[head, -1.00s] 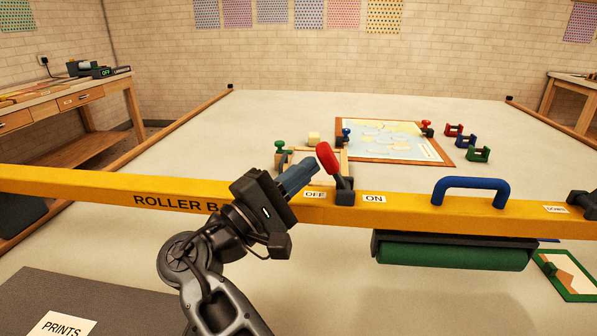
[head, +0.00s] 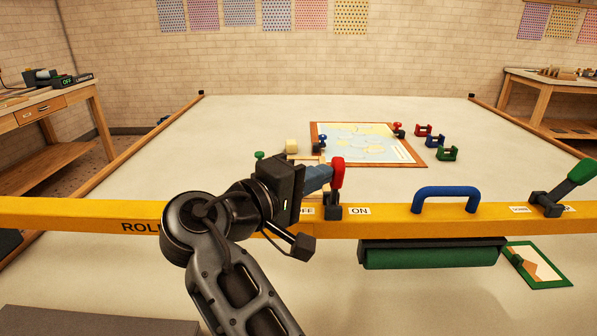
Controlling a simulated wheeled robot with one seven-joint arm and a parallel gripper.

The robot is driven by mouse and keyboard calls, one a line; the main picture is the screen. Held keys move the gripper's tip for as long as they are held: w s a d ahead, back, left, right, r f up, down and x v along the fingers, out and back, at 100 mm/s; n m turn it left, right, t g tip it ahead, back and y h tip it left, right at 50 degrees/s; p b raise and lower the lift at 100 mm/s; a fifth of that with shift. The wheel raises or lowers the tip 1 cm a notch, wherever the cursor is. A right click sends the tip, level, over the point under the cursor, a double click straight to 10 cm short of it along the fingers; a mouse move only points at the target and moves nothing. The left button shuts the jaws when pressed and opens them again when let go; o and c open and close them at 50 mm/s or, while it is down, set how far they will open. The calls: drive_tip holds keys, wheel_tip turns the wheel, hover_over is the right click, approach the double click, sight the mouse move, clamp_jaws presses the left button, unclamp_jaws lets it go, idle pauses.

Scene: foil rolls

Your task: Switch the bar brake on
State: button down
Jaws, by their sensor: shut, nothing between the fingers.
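The brake lever has a red handle (head: 338,172) on a dark base on the yellow roller bar (head: 410,217). The lever stands about upright, between the OFF label, partly hidden by my gripper, and the ON label (head: 359,211). My gripper (head: 328,177) is shut and empty. Its fingertips are at the left side of the red handle, close against it; whether they touch is hard to tell.
A blue handle (head: 445,194) and a green-handled lever (head: 566,186) stand on the bar to the right. A green roller (head: 430,257) hangs below it. Behind lie a framed map (head: 365,130) and several coloured clamps. A green-framed print (head: 538,265) lies at the right.

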drive_tip(key=d+m+y+p, duration=0.1)
drive_tip(key=d+r+m+g+y+p, duration=0.1)
drive_tip(key=shift+s+d, duration=0.1)
drive_tip(key=shift+d, duration=0.3)
drive_tip(key=shift+d+f+p, duration=0.15)
drive_tip(key=shift+d+p, duration=0.3)
drive_tip(key=shift+p, duration=0.1)
drive_tip(key=shift+d, duration=0.1)
